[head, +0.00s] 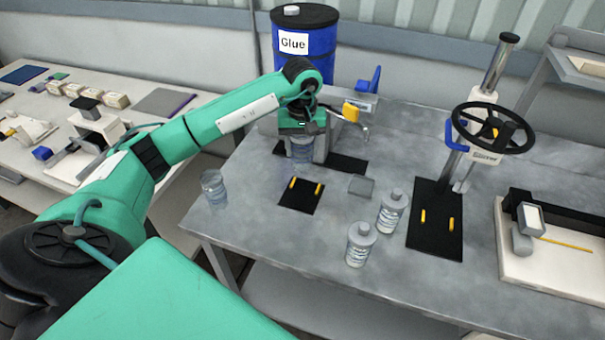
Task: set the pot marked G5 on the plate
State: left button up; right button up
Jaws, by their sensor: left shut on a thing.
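My left gripper (301,128) points down, shut on a clear pot with a bluish label (302,151). The pot hangs upright near the grey machine at the back of the bench; I cannot tell how high it is. Another clear pot (214,188) stands at the left edge. Two capped pots, one in front (360,244) and one behind (392,211), stand right of centre. The labels are too small to read, so I cannot tell which is G5. A small grey square plate (361,186) lies right of a black pad with yellow strips (301,195). My right gripper is out of view.
A press with a black handwheel (492,128) stands on a black base at right. A blue glue drum (305,50) is behind the bench. A white-based device (540,250) sits far right. A cluttered side table (150,130) is at left. The bench front is mostly clear.

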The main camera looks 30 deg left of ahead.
pick_arm(q)
notch_tip(320, 180, down, 12)
jog(key=p, duration=0.3)
jog(key=shift+r+p, duration=0.2)
jog(key=shift+p, duration=0.1)
jog(key=shift+f, duration=0.1)
jog(key=shift+f+b, duration=0.1)
jog(key=shift+b, duration=0.25)
jog(key=o, duration=1)
